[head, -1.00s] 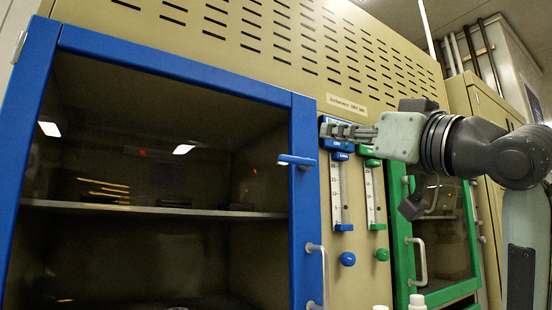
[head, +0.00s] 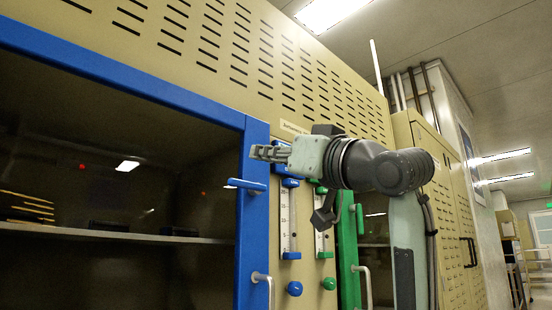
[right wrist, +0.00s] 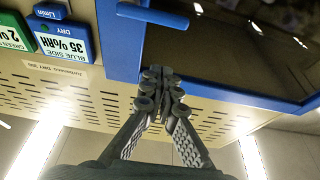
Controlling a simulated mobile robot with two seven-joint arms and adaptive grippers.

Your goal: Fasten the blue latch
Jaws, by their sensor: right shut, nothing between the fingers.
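The blue latch (head: 246,185) is a short blue lever on the right upright of the blue-framed cabinet door (head: 258,140), a little below the door's top right corner. It lies roughly level, its end pointing left across the frame. In the right wrist view the latch (right wrist: 152,14) shows at the top, its image inverted. My right gripper (head: 256,152) is shut and empty, pointing left in front of the blue frame, above the latch and apart from it. The right wrist view shows its fingers together (right wrist: 160,76). My left gripper is not in view.
Right of the blue door are two flow gauges, one with a blue knob (head: 295,289) and one with a green knob (head: 329,284). A green-framed door (head: 348,250) stands farther right, partly behind my right arm. A metal handle (head: 264,288) sticks out below the latch.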

